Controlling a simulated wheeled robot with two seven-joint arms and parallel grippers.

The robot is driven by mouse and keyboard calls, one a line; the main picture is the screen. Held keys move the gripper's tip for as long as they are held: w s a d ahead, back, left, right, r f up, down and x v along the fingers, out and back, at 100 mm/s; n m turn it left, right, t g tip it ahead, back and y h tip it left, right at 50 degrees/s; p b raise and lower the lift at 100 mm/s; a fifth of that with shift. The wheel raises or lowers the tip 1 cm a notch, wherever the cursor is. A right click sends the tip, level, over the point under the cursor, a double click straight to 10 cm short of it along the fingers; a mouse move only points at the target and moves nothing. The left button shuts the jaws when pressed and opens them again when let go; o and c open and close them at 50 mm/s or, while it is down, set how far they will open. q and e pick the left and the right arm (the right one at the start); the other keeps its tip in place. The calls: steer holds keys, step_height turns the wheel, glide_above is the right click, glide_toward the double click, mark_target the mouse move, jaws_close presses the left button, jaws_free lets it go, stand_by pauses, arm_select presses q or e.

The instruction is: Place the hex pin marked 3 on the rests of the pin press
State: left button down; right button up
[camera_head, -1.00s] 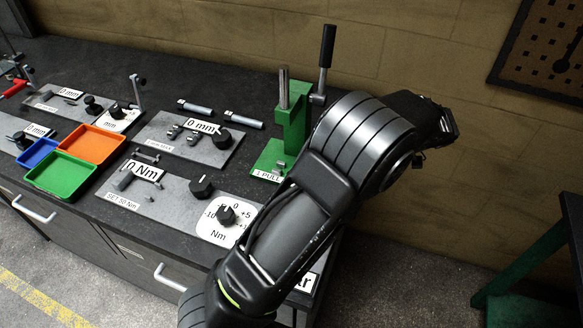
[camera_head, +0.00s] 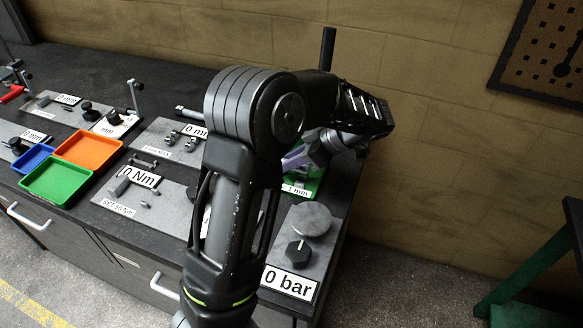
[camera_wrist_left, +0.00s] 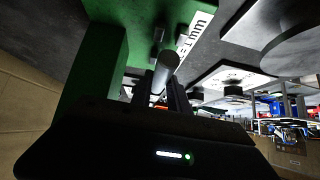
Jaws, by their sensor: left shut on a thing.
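The pin press shows in the head view as a black lever handle (camera_head: 327,48) and a green base (camera_head: 312,187); my left arm hides most of its column. In the left wrist view its green column (camera_wrist_left: 95,75) stands at the left, and small dark blocks, likely the rests (camera_wrist_left: 158,38), show by the base. My left gripper (camera_head: 303,160) is low over the base, beside the column. In the left wrist view it is shut on a grey round-ended pin (camera_wrist_left: 165,68), close to the blocks; I cannot tell whether they touch. No mark is readable. My right gripper is out of view.
A round-topped gauge plate with a "0 bar" label (camera_head: 290,282) stands in front of the press. Green (camera_head: 57,178), orange (camera_head: 90,149) and blue (camera_head: 33,157) trays are at the left. The bench's right end is close to the press.

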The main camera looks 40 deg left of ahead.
arm_select(q)
step_height(320, 180, down, 2)
steer(key=shift+f+p, duration=0.1)
steer(key=shift+p, duration=0.35)
steer(key=shift+f, duration=0.25)
steer(key=shift+f+b, duration=0.3)
steer(key=shift+b, duration=0.1)
steer(key=c, duration=1.3)
jaws_free()
steer(key=shift+r, duration=0.1)
steer(key=shift+o, duration=0.2)
steer(key=shift+r, duration=0.1)
